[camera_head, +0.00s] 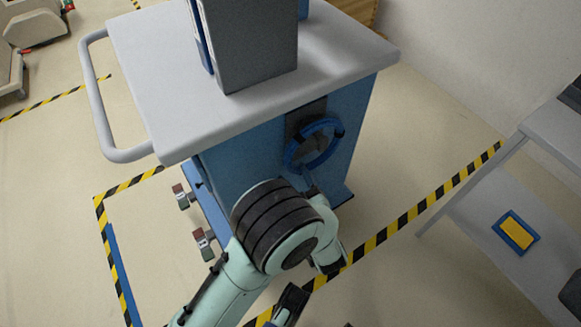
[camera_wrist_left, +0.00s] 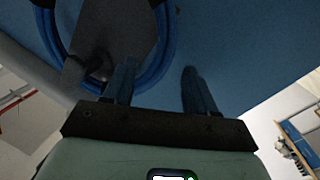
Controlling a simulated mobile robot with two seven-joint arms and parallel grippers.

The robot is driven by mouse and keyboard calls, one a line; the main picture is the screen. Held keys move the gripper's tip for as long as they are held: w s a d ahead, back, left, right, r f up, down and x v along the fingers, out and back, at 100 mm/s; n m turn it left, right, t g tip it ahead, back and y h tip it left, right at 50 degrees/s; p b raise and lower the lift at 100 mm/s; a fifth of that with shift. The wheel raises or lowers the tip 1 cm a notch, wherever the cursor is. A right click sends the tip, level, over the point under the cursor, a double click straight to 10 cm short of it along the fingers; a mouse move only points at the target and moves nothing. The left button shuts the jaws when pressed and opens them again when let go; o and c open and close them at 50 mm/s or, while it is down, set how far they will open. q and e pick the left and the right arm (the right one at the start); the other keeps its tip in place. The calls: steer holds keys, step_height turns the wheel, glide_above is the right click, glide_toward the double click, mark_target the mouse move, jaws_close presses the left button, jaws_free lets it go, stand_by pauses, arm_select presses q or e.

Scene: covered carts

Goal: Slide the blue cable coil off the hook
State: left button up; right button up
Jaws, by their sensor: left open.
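The blue cable coil (camera_head: 292,156) hangs on a dark plate (camera_head: 305,112) on the blue side of the covered cart. The hook itself is hard to make out in the head view. In the left wrist view the coil (camera_wrist_left: 167,35) fills the upper left, in front of the dark plate (camera_wrist_left: 112,28). My left gripper (camera_head: 308,182) is just below the coil, partly hidden by its own wrist. In the left wrist view its fingers (camera_wrist_left: 159,68) are apart with nothing between them. The left finger overlaps the coil's lower right edge; I cannot tell whether they touch.
The cart's pale top (camera_head: 160,110) overhangs the coil and carries a grey box (camera_head: 255,45). A push handle (camera_head: 95,95) is at its left. A shelf (camera_head: 480,195) with a blue-and-yellow item (camera_head: 516,232) stands right. Open floor lies between.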

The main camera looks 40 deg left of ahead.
mark_target(290, 169)
arm_select(q)
steer(key=shift+b+x, duration=0.4)
steer(key=shift+x, duration=1.85)
arm_select(e)
steer(key=shift+s+d+f+g, duration=0.15)
steer(key=shift+s+f+g, duration=0.25)
steer(key=shift+s+f, duration=0.5)
steer(key=shift+r, duration=0.1)
arm_select(q)
steer(key=c, duration=1.1)
jaws_close()
steer(key=shift+r, duration=0.15)
arm_select(e)
steer(key=shift+r, duration=0.15)
